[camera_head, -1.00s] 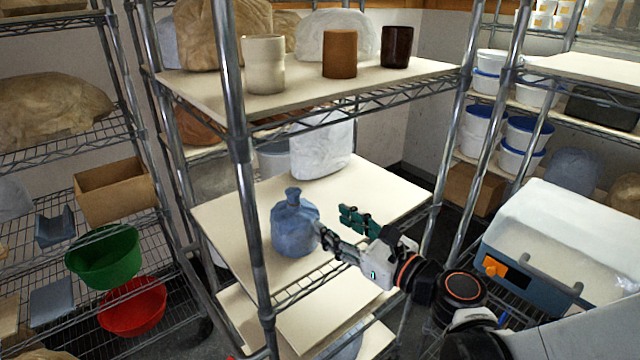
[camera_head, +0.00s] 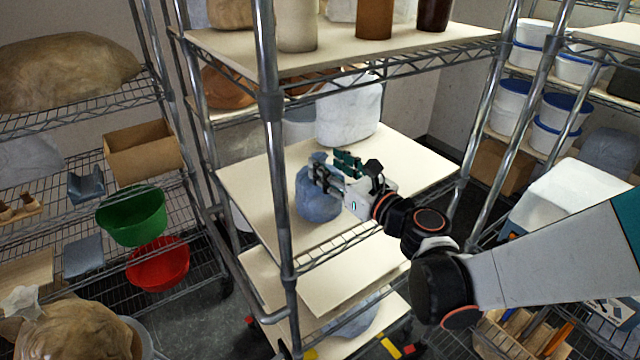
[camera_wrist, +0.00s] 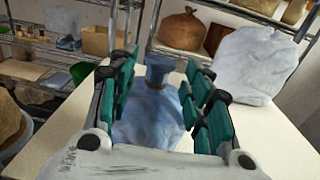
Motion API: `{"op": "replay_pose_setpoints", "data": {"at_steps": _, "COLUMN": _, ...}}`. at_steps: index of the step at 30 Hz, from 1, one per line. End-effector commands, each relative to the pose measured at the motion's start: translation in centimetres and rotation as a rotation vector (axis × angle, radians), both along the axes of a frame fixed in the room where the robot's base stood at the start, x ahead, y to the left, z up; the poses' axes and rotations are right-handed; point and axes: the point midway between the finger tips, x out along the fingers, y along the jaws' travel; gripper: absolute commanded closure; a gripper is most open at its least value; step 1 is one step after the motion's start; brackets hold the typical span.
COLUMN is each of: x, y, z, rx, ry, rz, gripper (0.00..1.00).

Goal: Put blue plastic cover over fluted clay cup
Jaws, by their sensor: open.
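The blue plastic cover (camera_head: 318,204) stands on the middle shelf board as a rounded, crumpled shape with a narrow gathered neck. My gripper (camera_head: 328,168) is open at its top. In the wrist view my gripper (camera_wrist: 160,64) has its teal-padded fingers on either side of the cover's neck (camera_wrist: 157,74), with a gap on both sides. On the upper shelf stand a pale cup (camera_head: 297,30), a brown cup (camera_head: 375,18) and a dark glossy cup (camera_head: 434,14), their tops cut off by the picture edge. I cannot tell which is fluted.
A white wrapped lump (camera_head: 349,112) stands behind the cover on the same board (camera_head: 400,165). Metal posts (camera_head: 273,150) and the upper shelf (camera_head: 340,52) enclose the space. The board's right part is bare. A green bowl (camera_head: 131,217) sits on the left rack.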

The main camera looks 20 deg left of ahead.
Motion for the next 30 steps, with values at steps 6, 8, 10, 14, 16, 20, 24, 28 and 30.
{"op": "replay_pose_setpoints", "data": {"at_steps": 6, "x": 1.9, "y": 2.6, "z": -0.1, "rx": 0.0, "ry": 0.0, "rz": 0.003, "gripper": 0.54}}
{"op": "replay_pose_setpoints", "data": {"at_steps": 8, "x": 2.2, "y": 3.0, "z": -0.1, "rx": 0.0, "ry": 0.0, "rz": 0.003, "gripper": 0.54}}
{"op": "replay_pose_setpoints", "data": {"at_steps": 10, "x": 2.3, "y": 3.1, "z": -0.1, "rx": 0.0, "ry": 0.0, "rz": 0.002, "gripper": 0.54}}
{"op": "replay_pose_setpoints", "data": {"at_steps": 14, "x": 2.3, "y": 3.1, "z": 0.0, "rx": 0.0, "ry": 0.0, "rz": 0.001, "gripper": 0.54}}
{"op": "replay_pose_setpoints", "data": {"at_steps": 16, "x": 2.3, "y": 3.1, "z": 0.0, "rx": 0.0, "ry": 0.0, "rz": 0.001, "gripper": 0.64}}
{"op": "replay_pose_setpoints", "data": {"at_steps": 20, "x": 2.3, "y": 3.1, "z": 0.0, "rx": 0.0, "ry": 0.0, "rz": 0.001, "gripper": 0.93}}
{"op": "replay_pose_setpoints", "data": {"at_steps": 24, "x": 2.3, "y": 3.1, "z": 0.0, "rx": 0.0, "ry": 0.0, "rz": 0.001, "gripper": 1.0}}
{"op": "replay_pose_setpoints", "data": {"at_steps": 28, "x": 2.3, "y": 3.1, "z": 0.0, "rx": 0.0, "ry": 0.0, "rz": 0.001, "gripper": 1.0}}
{"op": "replay_pose_setpoints", "data": {"at_steps": 30, "x": 2.3, "y": 3.1, "z": 0.0, "rx": 0.0, "ry": 0.0, "rz": 0.001, "gripper": 1.0}}
